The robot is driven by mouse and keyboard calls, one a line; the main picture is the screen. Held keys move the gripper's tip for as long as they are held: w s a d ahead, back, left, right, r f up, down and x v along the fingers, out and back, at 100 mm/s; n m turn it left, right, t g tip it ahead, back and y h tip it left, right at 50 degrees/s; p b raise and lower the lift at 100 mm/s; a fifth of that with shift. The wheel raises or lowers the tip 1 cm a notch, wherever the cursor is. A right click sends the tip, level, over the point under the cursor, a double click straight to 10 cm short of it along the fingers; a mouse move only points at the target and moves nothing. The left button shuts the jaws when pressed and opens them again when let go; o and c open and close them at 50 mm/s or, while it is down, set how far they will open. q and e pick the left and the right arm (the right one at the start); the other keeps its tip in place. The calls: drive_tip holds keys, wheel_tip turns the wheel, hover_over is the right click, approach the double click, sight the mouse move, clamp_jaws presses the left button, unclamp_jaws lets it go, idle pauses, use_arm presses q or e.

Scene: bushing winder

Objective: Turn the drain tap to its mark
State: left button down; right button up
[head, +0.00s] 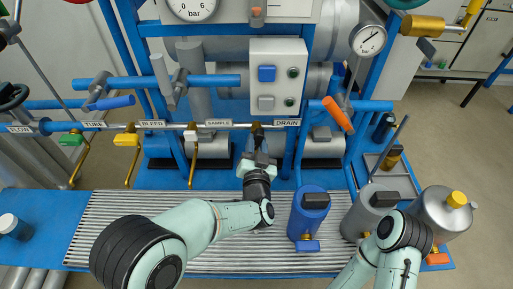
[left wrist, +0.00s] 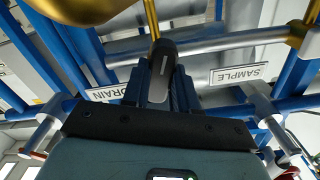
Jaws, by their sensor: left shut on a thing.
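The drain tap (head: 257,127) sits on the horizontal pipe beside the DRAIN label (head: 287,123) in the head view. My left gripper (head: 257,152) reaches up to it and covers most of its handle. In the left wrist view the dark grey tap handle (left wrist: 164,66) stands between the two fingers of my left gripper (left wrist: 160,82), which are shut on it. A brass stem (left wrist: 151,18) runs on from the handle. The DRAIN label (left wrist: 107,92) shows upside down there. I cannot make out the mark. My right gripper is out of the picture.
Taps with green (head: 71,138), yellow (head: 126,140) and white (head: 190,136) handles hang along the same pipe to the left. A blue canister (head: 309,211) and grey canisters (head: 368,211) stand right of my left arm. An orange-handled lever (head: 338,115) juts out at the right.

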use_arm(q)
drive_tip(key=shift+n+b, duration=0.65)
drive_tip(key=shift+n, duration=0.55)
drive_tip(key=shift+r+n+b, duration=0.1)
drive_tip(key=shift+n+b, duration=0.4)
drive_tip(key=shift+n, duration=0.5)
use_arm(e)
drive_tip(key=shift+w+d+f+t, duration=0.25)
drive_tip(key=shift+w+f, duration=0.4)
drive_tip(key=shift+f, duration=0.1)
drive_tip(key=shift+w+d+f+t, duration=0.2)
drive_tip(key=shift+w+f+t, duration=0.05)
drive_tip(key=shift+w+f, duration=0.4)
use_arm(q)
drive_tip(key=c, duration=0.9)
unclamp_jaws()
drive_tip(key=shift+w, duration=0.1)
drive_tip(key=s, duration=1.3)
drive_tip(key=shift+s+p, duration=0.25)
drive_tip(key=shift+p, duration=0.15)
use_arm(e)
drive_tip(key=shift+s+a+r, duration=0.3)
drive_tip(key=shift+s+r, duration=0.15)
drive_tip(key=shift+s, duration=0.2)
